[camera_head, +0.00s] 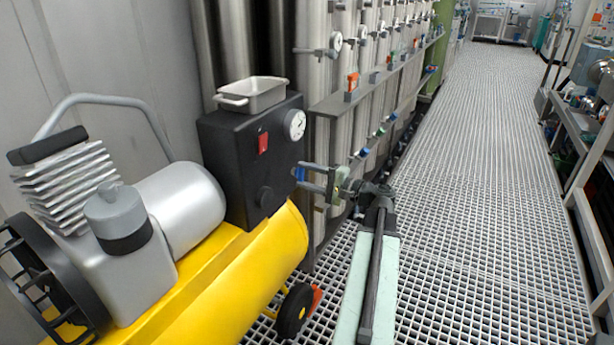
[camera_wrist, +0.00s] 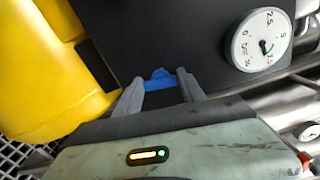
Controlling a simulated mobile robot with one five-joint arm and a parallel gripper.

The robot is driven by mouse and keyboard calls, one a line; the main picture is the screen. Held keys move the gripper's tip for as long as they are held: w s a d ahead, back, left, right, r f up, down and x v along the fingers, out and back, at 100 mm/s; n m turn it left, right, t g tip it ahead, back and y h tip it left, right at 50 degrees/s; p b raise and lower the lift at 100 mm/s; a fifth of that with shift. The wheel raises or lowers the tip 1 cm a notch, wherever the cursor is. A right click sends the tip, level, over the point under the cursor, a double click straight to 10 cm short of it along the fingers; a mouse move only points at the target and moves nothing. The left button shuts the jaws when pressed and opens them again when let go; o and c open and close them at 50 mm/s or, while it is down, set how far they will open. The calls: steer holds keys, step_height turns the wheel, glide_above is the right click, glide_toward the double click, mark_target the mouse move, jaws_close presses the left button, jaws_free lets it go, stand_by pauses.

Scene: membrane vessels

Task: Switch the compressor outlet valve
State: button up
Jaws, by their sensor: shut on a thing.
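The compressor (camera_head: 265,265) has a yellow tank and a black control box (camera_head: 228,160) with a red switch (camera_head: 263,143) and a round white gauge (camera_head: 295,124). The blue outlet valve handle (camera_head: 299,173) is at the right side of the box, small and partly hidden by the fingers. My gripper (camera_head: 305,178) reaches it from the right. In the wrist view, the fingers of my gripper (camera_wrist: 162,86) are shut on the blue valve handle (camera_wrist: 160,80), against the dark box face. The gauge (camera_wrist: 261,40) shows there at upper right.
A grey metal tray (camera_head: 252,95) sits on top of the box. Tall steel vessels (camera_head: 325,75) with gauges and coloured valves stand behind my gripper. A black wheel (camera_head: 295,311) is below. The grated floor (camera_head: 470,200) is clear to the right, with shelving (camera_head: 590,150) beyond.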

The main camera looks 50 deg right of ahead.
stand_by(0.3)
steer(key=o, duration=1.4)
steer(key=shift+c, duration=0.2)
steer(key=shift+s, duration=0.1)
steer(key=v, duration=0.7)
steer(key=shift+s, duration=0.35)
steer(key=shift+d, duration=0.1)
